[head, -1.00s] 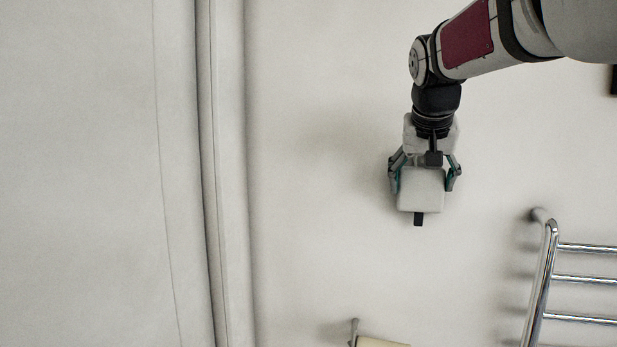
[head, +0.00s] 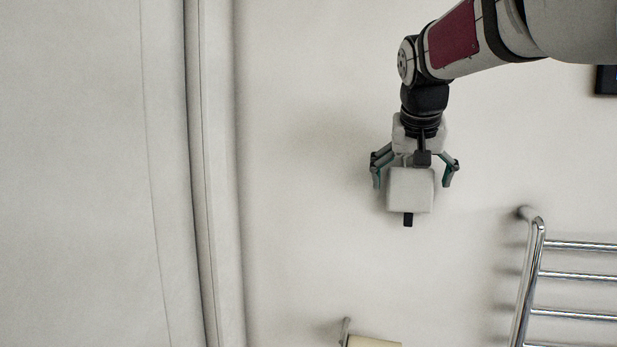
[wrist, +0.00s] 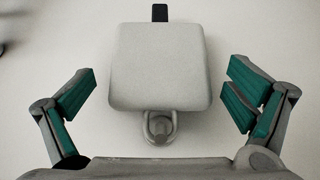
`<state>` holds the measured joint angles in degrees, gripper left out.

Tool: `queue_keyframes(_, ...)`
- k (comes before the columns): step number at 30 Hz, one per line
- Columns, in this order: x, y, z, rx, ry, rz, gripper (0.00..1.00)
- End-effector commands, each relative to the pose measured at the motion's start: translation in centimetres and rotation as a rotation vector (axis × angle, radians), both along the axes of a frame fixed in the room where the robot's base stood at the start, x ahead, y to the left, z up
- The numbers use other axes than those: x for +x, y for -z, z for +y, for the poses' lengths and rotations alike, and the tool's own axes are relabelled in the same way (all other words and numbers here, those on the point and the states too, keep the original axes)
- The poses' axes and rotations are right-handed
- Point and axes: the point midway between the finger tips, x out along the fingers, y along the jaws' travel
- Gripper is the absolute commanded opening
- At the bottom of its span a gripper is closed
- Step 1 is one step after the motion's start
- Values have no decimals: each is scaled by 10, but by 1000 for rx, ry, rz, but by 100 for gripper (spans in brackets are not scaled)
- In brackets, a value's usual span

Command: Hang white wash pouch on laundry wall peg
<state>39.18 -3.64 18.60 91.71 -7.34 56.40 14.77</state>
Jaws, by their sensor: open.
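The white wash pouch (head: 411,190) is at the wall, between and just beyond my gripper's fingers in the head view. A black tab sticks out of its lower end. In the wrist view the pouch (wrist: 159,66) shows flat and pale, with a grey metal loop (wrist: 160,127) at its near edge. My gripper (head: 415,172) is open, with a clear gap on each side of the pouch. In the wrist view its teal-padded fingers (wrist: 160,105) stand apart from the pouch. The peg cannot be told apart clearly; whether the loop is around it is unclear.
A chrome towel rail (head: 535,260) is at the lower right. A small holder with a cream item (head: 374,342) is at the bottom edge. A pale vertical frame or door edge (head: 215,180) runs down the left. The wall between is bare.

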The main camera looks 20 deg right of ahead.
Motion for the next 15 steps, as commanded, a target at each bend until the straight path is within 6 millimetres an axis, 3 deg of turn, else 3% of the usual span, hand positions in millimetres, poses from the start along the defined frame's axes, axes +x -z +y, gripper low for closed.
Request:
queue_keyframes(5, -5, -10, 4, -3, -1, -3, 98)
queue_keyframes(15, -38, -63, 25, -3, -1, -4, 98)
